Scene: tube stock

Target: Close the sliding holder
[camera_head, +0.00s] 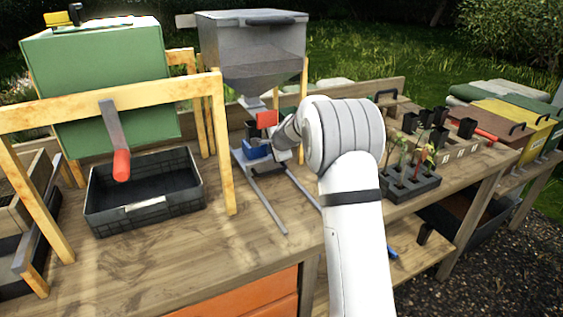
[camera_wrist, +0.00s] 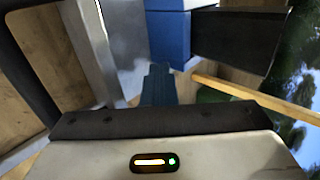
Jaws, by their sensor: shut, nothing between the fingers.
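The sliding holder appears to be the blue block (camera_head: 256,151) on a grey base with two long rails (camera_head: 268,203), below the grey hopper (camera_head: 252,45). A blue block also shows at the top of the wrist view (camera_wrist: 168,35), beside a dark box-like part (camera_wrist: 237,42). My gripper (camera_head: 277,152) is low beside the holder, partly hidden by my own wrist. In the wrist view its fingers (camera_wrist: 158,84) are together, empty, and point toward the blue block. Whether they touch it, I cannot tell.
A red part (camera_head: 267,119) sits under the hopper outlet. A black crate (camera_head: 145,208) and a green drum in a wooden frame (camera_head: 130,92) stand left. A dark seedling tray (camera_head: 411,186) is right of my arm. The bench front is clear.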

